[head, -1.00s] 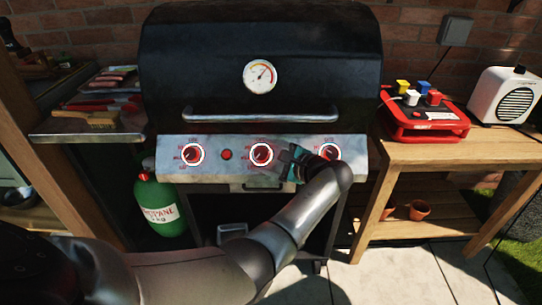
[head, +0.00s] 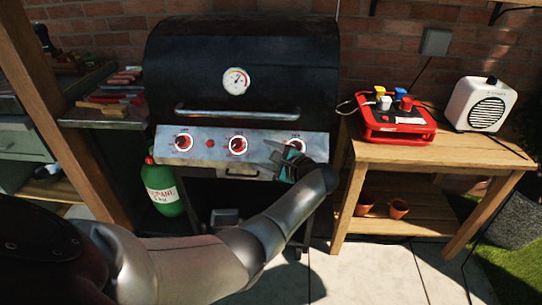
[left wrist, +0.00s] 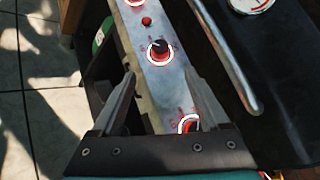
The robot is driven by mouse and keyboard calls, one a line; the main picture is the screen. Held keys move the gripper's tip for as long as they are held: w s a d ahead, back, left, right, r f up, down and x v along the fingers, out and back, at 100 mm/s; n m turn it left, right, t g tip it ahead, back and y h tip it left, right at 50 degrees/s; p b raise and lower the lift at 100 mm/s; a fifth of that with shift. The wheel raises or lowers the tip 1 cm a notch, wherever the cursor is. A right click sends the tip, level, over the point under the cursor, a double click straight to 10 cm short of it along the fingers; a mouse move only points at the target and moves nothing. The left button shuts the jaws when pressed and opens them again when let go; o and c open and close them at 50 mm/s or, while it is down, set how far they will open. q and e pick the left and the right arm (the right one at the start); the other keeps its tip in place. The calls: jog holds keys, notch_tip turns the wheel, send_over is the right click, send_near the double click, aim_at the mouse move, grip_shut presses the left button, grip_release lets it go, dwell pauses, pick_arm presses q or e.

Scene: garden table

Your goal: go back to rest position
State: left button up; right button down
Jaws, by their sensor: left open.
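My left gripper (head: 279,152) is in front of the grill's control panel (head: 213,159), near its right end. It is open and empty, and the arm comes in from the lower left. In the left wrist view the two fingers (left wrist: 163,92) are spread apart, with the panel behind them. The middle knob (left wrist: 160,52) shows just beyond the fingertips, apart from them. The right knob (head: 294,144) is partly hidden by the gripper. My right gripper is in neither view.
The black grill (head: 240,70) has a closed lid and a front handle. A green propane tank (head: 163,188) stands below left. A wooden table (head: 455,151) at right bears a red box (head: 396,124) and a white speaker (head: 479,104). The paving in front is open.

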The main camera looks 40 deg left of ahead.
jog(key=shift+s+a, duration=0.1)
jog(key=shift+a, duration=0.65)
